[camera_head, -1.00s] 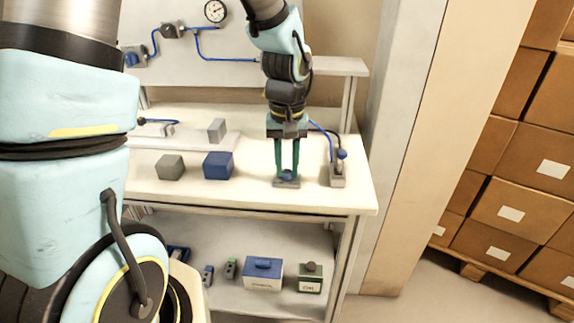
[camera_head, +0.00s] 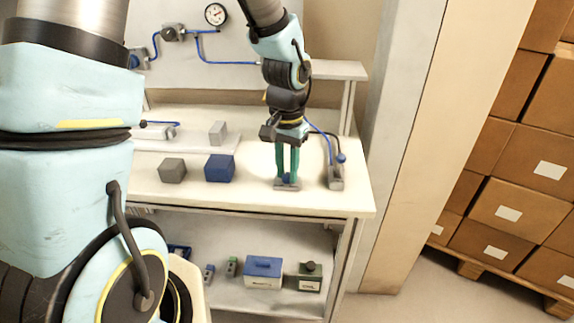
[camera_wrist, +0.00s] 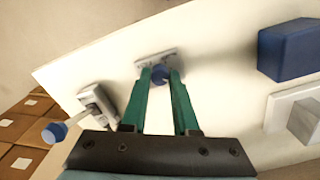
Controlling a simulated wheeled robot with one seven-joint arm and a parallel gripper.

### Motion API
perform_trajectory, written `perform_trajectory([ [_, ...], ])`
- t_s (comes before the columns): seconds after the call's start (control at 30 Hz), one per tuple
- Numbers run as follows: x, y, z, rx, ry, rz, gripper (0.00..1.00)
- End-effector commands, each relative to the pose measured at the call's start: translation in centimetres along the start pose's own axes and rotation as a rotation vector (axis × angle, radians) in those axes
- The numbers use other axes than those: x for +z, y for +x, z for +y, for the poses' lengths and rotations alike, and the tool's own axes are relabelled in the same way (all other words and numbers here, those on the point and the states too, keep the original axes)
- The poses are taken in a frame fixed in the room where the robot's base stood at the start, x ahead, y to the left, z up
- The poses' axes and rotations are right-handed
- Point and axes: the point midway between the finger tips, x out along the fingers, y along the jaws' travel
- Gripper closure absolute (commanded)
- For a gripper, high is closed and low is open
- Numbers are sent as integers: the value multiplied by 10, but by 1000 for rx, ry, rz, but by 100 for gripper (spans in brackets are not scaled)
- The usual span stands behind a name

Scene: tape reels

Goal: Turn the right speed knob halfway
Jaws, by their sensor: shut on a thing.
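My gripper is shut on the knob. In the head view the fingers largely hide the knob.
A grey lever unit with a blue ball end (camera_head: 341,158) stands just right of my gripper. A blue block (camera_head: 219,168) and a grey block (camera_head: 172,171) sit to the left on the workbench (camera_head: 240,200). Stacked cartons (camera_head: 513,210) stand at the far right.

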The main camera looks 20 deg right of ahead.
Motion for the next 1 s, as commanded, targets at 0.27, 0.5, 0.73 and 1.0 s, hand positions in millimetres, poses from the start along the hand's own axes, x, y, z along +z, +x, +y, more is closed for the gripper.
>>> perform_trajectory([
  [0.27,-1,-3,0,0,265,2,100],
  [0.5,-1,-3,0,0,491,2,100],
  [0.73,-1,-3,1,0,688,3,100],
  [1.0,-1,-2,1,0,851,3,100],
])
